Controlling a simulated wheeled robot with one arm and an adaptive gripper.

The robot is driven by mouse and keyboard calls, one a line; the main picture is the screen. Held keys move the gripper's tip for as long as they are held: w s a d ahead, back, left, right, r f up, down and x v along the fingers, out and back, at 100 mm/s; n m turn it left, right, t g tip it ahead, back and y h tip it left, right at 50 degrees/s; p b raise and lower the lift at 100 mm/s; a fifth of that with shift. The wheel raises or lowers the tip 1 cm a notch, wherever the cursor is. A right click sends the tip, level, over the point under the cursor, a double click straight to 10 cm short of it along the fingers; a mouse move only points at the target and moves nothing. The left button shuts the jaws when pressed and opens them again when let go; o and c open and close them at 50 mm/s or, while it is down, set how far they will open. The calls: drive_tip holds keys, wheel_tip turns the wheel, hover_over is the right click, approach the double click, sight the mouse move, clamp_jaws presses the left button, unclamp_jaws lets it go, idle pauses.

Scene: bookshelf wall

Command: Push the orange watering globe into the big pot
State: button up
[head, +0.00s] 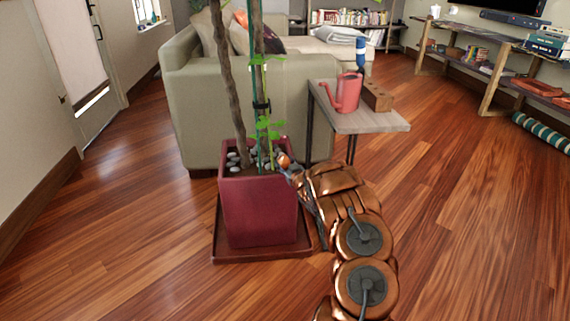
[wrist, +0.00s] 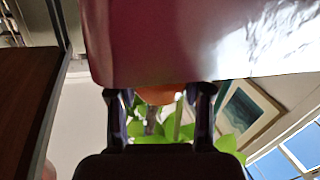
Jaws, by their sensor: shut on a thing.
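The big pot (head: 258,211) is square and maroon and stands on a matching saucer (head: 262,256). It holds pale and dark stones (head: 233,159) and a plant with a thick trunk and a green stake. The orange watering globe (head: 283,160) shows as a small orange ball at the pot's right rim. My gripper (head: 288,169) reaches in from the right and is shut on the globe. In the wrist view the globe (wrist: 158,94) sits between my two fingers (wrist: 160,100), with the pot wall (wrist: 190,40) across the top. The globe's lower end is hidden.
A side table (head: 365,122) behind carries a red watering can (head: 346,94), a wooden block (head: 377,97) and a blue globe-like object (head: 361,53). A beige sofa (head: 190,108) stands behind the pot. The wooden floor at right (head: 480,210) is clear.

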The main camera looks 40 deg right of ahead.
drive_tip(key=o, duration=1.3)
drive_tip(key=shift+c, duration=0.2)
drive_tip(key=o, duration=0.4)
drive_tip(key=shift+s, duration=0.1)
drive_tip(key=s+a+r+p, duration=0.2)
drive_tip(key=s, duration=0.4)
drive_tip(key=shift+s+a, duration=0.15)
drive_tip(key=shift+s, duration=0.05)
